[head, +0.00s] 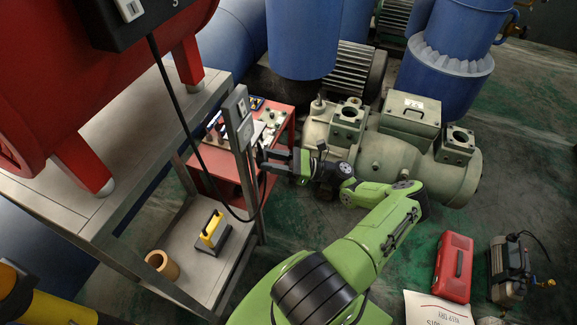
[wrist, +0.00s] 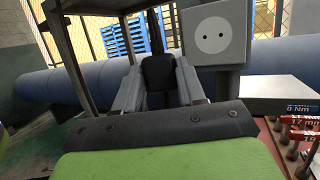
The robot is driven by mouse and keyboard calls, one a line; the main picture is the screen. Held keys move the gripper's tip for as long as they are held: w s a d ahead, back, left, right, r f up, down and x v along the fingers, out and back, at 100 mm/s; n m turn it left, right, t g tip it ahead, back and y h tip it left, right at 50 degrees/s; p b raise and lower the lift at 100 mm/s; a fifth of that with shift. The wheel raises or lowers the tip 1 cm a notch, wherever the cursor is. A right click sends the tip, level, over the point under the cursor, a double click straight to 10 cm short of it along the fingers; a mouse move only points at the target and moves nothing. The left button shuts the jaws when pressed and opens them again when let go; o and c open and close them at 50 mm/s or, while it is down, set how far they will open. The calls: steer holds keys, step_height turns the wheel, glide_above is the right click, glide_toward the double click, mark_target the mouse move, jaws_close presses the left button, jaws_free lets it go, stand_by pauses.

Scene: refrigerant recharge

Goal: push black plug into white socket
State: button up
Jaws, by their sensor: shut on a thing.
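The black plug (wrist: 158,72) is between the two grey fingers of my gripper (wrist: 158,85) in the wrist view. The gripper is shut on it. Plug and socket look apart. The plug is hard to make out there. A black cable (head: 185,110) hangs down and loops near the gripper.
A grey metal frame table (head: 85,205) carries a red tank (head: 90,70). A red tool cart (head: 282,130) with small parts stands behind the post. A green-grey compressor (head: 395,150) is at right. A red case (head: 453,265) and a pump (head: 510,270) are on the floor.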

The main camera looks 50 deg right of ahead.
steer(key=d+r+m+t+h, duration=0.1)
steer(key=h, duration=0.1)
steer(key=d+m+t+h+b, duration=0.1)
steer(key=d+t+h, duration=0.1)
steer(key=d+r+m+t+h, duration=0.1)
steer(key=d+m+h, duration=0.1)
steer(key=shift+r+t+b, duration=0.3)
steer(key=shift+t, duration=0.1)
steer(key=shift+w+a, duration=0.35)
steer(key=shift+w, duration=0.55)
steer(key=shift+w+a, duration=0.3)
steer(key=shift+w, duration=0.6)
steer(key=shift+w+a, duration=0.35)
steer(key=shift+w, duration=0.55)
steer(key=shift+w+a, duration=0.2)
steer(key=shift+w, duration=0.35)
steer(key=o, duration=1.1)
steer(key=shift+c, duration=0.2)
